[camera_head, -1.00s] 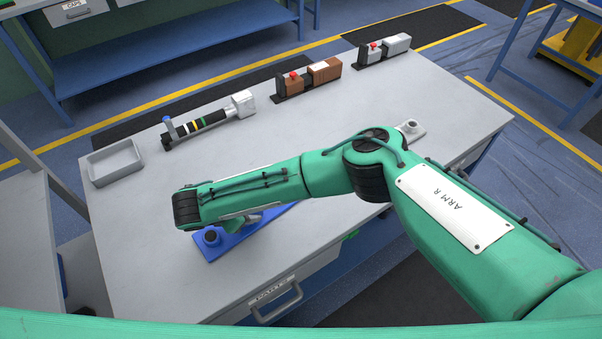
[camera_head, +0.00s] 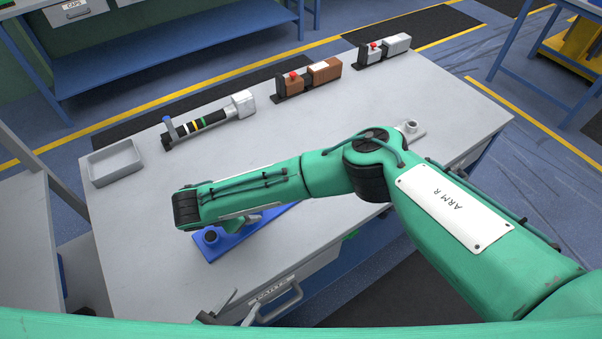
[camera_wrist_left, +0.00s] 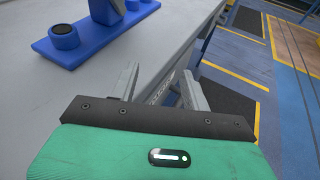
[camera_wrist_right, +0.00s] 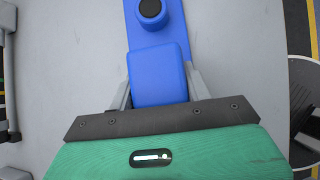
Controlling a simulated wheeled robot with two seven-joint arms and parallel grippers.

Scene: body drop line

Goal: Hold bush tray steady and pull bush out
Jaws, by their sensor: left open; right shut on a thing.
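The bush tray (camera_head: 222,247) is a long blue plate on the grey table near its front edge. The dark-topped bush (camera_head: 211,236) sits upright in a blue round seat at its left end. The bush also shows in the left wrist view (camera_wrist_left: 63,29) and in the right wrist view (camera_wrist_right: 150,7). My right gripper (camera_wrist_right: 161,84) is shut on the tray's raised blue block; my right arm hides part of the tray in the head view. My left gripper (camera_head: 243,300) is open and empty at the table's front, near the drawer handle, apart from the tray.
The drawer handle (camera_head: 283,303) sticks out of the table front. A grey bin (camera_head: 115,162), a banded tool (camera_head: 205,127), a brown fixture (camera_head: 310,76) and a grey fixture (camera_head: 384,49) line the far side. The table's left middle is clear.

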